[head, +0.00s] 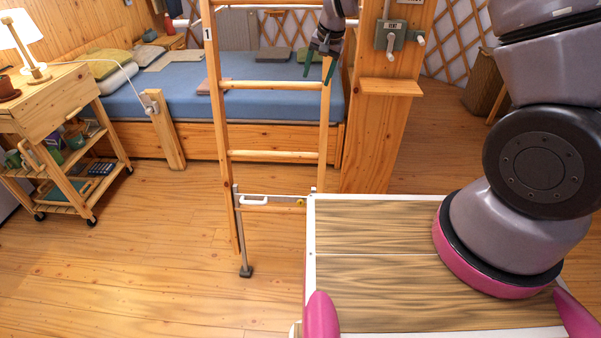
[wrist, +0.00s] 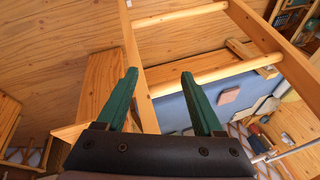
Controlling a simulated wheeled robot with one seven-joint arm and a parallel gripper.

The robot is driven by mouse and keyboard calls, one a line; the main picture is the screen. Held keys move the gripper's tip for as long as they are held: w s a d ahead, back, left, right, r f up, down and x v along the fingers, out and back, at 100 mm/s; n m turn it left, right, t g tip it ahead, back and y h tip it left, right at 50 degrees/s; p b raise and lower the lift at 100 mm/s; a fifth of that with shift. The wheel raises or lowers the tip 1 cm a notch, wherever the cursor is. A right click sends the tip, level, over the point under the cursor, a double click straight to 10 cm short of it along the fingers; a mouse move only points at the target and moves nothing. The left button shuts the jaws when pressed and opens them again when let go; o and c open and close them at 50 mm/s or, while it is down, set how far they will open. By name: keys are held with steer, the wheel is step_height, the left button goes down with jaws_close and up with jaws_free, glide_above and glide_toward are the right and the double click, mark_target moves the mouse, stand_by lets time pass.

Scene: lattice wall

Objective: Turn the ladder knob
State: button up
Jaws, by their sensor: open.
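The wooden ladder (head: 217,120) stands upright in front of the bed in the head view. My gripper (head: 320,66) is at the upper part of the ladder's right rail, far above that piece. In the wrist view my gripper (wrist: 159,76) has its green fingers apart with nothing held. The ladder (wrist: 205,78) passes behind and right of the fingers; I cannot make out a knob there.
The blue bed (head: 180,92) lies behind. A wooden cart (head: 60,145) stands at left. The floor (head: 150,240) left of the ladder is clear.

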steer(key=a+f+h, duration=0.1)
steer(key=a+f, duration=0.3)
steer(key=f, duration=0.8)
steer(key=n+t+h, duration=0.1)
steer(key=n+h, duration=0.2)
steer(key=n, duration=0.1)
glide_toward(300, 202)
steer(key=x, duration=0.9)
steer(key=shift+w+d+f, duration=0.1)
steer(key=shift+w+f, duration=0.2)
jaws_close()
